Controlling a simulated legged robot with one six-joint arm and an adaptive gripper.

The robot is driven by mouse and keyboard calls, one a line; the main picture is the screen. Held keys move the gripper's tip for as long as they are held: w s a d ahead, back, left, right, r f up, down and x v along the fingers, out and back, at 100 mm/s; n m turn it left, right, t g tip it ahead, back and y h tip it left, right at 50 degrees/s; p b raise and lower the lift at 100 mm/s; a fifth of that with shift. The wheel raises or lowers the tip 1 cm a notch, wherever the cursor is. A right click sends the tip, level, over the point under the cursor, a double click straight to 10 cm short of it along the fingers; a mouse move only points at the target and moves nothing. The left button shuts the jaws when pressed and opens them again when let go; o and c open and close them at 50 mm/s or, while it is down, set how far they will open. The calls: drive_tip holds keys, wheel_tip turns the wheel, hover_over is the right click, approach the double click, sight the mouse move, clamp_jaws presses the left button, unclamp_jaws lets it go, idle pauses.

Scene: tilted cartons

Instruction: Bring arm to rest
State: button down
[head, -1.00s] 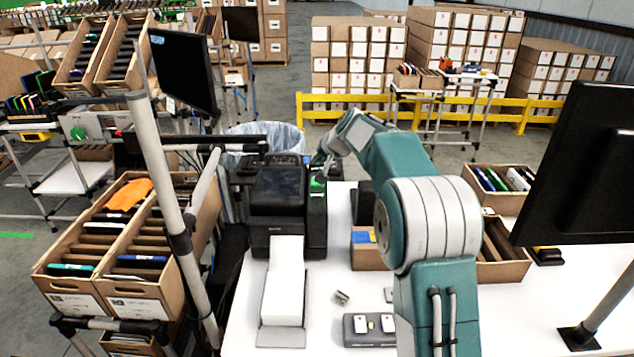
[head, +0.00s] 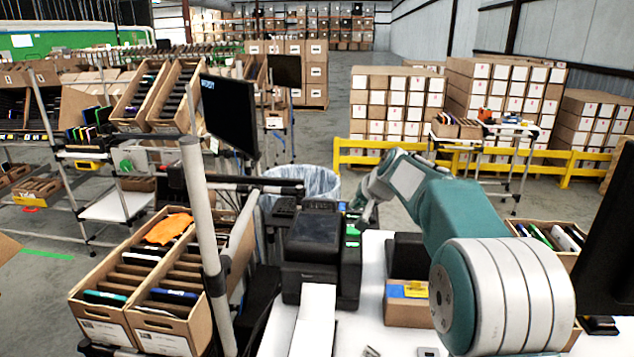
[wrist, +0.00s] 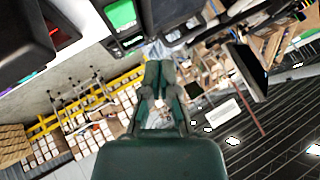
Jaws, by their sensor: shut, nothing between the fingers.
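My arm reaches over the white table from the right in the head view. My gripper (head: 362,212) is at its far end, beside the black printer (head: 318,245) and its green-lit panel. The wrist view shows my gripper (wrist: 158,68) from behind, with its two green fingers brought together at the tips and nothing between them. The green screen (wrist: 120,15) and dark housing show close beyond the fingers there. In the head view the fingers are small and partly hidden by the wrist.
Tilted cartons (head: 140,290) with devices stand on a rack at left, behind a grey post (head: 205,240). A small carton (head: 408,312) sits on the white table (head: 360,335). A monitor (head: 605,240) stands at right. A lined bin (head: 312,182) is behind the printer.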

drive_tip(key=s+a+r+n+h, duration=0.1)
drive_tip(key=s+r, duration=0.3)
drive_tip(key=s, duration=1)
drive_tip(key=s+f+n+h, duration=0.1)
drive_tip(key=s+f, duration=0.1)
drive_tip(key=s, duration=0.8)
drive_tip(key=s+d+f+g, duration=0.1)
drive_tip(key=s+f, duration=0.2)
drive_tip(key=s, duration=0.7)
drive_tip(key=s+f+n+g+h, duration=0.1)
drive_tip(key=s+f, duration=0.2)
drive_tip(key=s, duration=0.7)
drive_tip(key=shift+d+n+h, duration=0.25)
drive_tip(key=shift+n+h, duration=0.05)
drive_tip(key=shift+f, duration=0.1)
